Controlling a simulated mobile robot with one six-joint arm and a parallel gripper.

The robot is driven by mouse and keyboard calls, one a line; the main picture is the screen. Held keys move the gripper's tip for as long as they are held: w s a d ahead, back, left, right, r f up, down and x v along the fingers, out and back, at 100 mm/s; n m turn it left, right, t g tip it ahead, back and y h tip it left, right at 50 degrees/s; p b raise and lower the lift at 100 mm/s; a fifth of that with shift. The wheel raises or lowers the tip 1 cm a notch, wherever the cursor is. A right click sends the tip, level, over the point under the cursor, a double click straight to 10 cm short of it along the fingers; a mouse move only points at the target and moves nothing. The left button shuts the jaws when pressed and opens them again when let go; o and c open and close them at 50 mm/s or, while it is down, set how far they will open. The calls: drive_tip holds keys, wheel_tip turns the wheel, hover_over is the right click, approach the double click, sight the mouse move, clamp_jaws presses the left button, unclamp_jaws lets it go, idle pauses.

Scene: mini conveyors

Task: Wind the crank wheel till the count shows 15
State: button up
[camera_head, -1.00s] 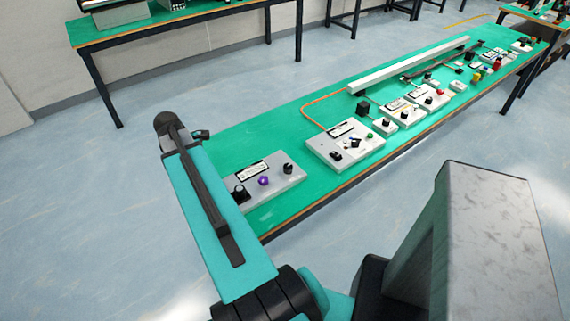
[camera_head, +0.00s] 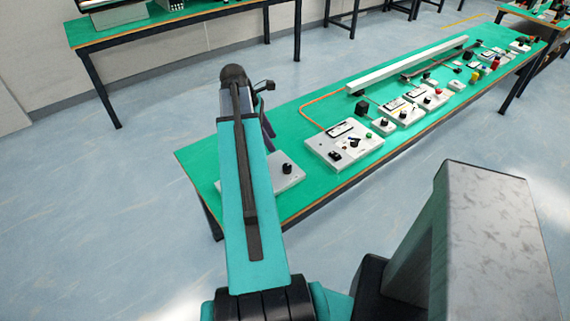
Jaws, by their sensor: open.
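I cannot pick out a crank wheel or read a count for certain. The nearest grey panel (camera_head: 290,181) lies on the green bench and is largely hidden behind my arm; one black knob (camera_head: 287,169) shows on it. A larger pale panel (camera_head: 320,149) to its right carries a white display (camera_head: 341,128), too small to read, and several small dark controls. My arm rises in front of the bench, with dark wrist parts above and behind its teal link. My gripper's fingers cannot be made out; the arm hides that area.
The green bench (camera_head: 200,158) runs from lower left to upper right. Further along it are a long pale bar (camera_head: 400,68), a black block (camera_head: 362,108), an orange cable and more small panels. Another bench (camera_head: 180,22) stands behind. Open floor lies between them.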

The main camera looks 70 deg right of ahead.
sight(286, 166)
drive_tip(key=shift+f, duration=0.1)
drive_tip(key=shift+p+x, duration=1.35)
drive_tip(key=shift+x, duration=5.45)
drive_tip(key=c, duration=1.1)
